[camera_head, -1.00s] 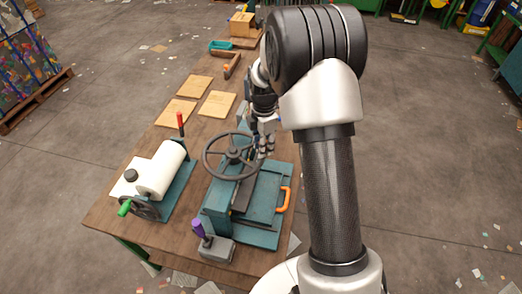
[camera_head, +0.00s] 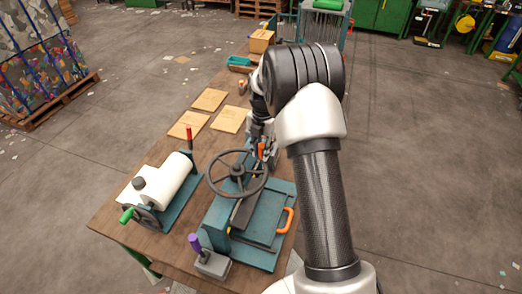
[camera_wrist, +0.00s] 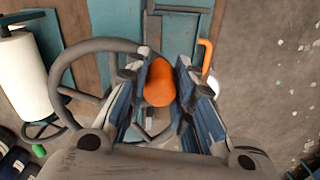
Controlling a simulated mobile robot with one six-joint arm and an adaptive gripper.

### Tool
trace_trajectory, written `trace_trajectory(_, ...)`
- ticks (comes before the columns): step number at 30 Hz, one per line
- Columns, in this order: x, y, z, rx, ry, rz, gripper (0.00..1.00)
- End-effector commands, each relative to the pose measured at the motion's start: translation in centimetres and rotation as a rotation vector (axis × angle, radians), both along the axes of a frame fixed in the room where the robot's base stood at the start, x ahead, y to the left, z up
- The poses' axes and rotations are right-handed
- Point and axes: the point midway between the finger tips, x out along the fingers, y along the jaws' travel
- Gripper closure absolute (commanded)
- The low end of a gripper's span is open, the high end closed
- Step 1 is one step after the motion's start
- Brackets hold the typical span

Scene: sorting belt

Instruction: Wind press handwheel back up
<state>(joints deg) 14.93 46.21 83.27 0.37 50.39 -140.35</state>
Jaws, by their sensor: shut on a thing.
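The press (camera_head: 270,240) is a teal machine on the wooden table, with a dark spoked handwheel (camera_head: 237,171) lying nearly flat on top. An orange handle (camera_head: 261,150) stands at the wheel's far right rim. My gripper (camera_head: 264,140) is at that rim, partly hidden by my arm. In the wrist view my gripper (camera_wrist: 163,82) has its two blue-grey fingers on either side of the orange handle (camera_wrist: 160,84), shut on it. The handwheel (camera_wrist: 72,85) also shows at left there, its right part hidden by the fingers.
An orange side handle (camera_head: 286,220) sticks out of the press. A purple-knobbed lever box (camera_head: 211,263) stands at its near end. A white roller device (camera_head: 165,185) with a green crank stands left. Several flat boards (camera_head: 209,100) lie behind.

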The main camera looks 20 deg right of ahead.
Motion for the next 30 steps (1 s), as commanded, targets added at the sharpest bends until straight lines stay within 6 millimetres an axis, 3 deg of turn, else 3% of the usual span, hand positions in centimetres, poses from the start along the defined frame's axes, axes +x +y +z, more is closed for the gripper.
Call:
trace_trajectory(18, 0.59, -0.23, 0.35, -0.002, -0.015, 0.023, 1.0)
trace_trajectory(19, 0.59, -0.22, 0.35, -0.002, -0.015, 0.023, 0.75)
trace_trajectory(27, 0.38, -0.21, 0.2, -0.002, -0.008, 0.024, 0.57)
trace_trajectory(30, 0.32, -0.21, 0.15, 0.0, -0.006, 0.024, 0.55)
